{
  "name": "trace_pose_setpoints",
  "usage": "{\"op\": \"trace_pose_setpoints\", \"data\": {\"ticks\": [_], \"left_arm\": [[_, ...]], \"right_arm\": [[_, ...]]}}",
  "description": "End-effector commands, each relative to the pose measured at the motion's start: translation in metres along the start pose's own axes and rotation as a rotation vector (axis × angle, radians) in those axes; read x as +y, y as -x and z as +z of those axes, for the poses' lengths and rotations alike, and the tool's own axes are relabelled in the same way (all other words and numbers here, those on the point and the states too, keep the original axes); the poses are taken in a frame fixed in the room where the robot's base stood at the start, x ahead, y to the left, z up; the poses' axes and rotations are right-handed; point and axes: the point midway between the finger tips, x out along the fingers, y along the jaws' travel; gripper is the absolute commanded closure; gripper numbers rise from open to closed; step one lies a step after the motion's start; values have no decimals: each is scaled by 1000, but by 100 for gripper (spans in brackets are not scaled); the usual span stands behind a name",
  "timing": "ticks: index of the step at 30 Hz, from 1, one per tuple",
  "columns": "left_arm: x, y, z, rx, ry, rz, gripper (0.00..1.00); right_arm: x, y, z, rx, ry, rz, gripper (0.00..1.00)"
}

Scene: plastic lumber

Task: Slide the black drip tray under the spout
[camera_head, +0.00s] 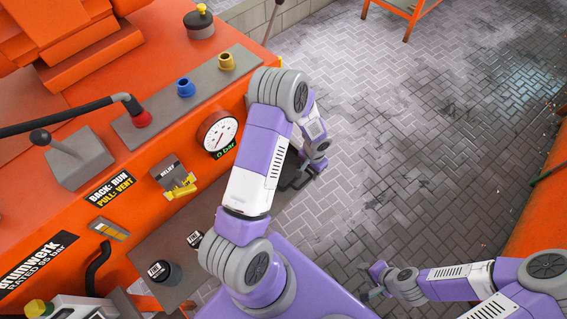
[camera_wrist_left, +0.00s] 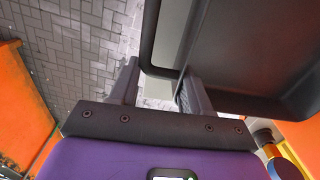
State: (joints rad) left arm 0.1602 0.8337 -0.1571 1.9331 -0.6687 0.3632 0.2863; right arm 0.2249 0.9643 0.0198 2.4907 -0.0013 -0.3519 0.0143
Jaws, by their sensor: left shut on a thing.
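The black drip tray (camera_wrist_left: 252,90) fills the right of the left wrist view, with its raised rim running between the fingers of my left gripper (camera_wrist_left: 160,88). The left gripper is shut on that rim. In the head view my left gripper (camera_head: 297,180) is beside the orange machine's front, mostly hidden by my own arm, and the tray cannot be made out clearly. My right gripper (camera_head: 372,281) is open and empty, over the paved floor at lower right. I cannot make out the spout in either view.
Paved floor (camera_head: 430,130) lies clear to the right.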

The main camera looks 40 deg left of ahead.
Motion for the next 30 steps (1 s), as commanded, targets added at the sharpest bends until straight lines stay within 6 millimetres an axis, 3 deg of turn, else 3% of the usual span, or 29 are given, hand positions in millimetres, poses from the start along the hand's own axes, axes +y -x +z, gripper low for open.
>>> {"op": "trace_pose_setpoints", "data": {"ticks": [18,30], "left_arm": [[0,38,-1,2,1,-1,100],[0,40,-3,3,4,-3,100]], "right_arm": [[-8,21,1,0,0,0,61],[-7,20,1,0,0,0,61]]}}
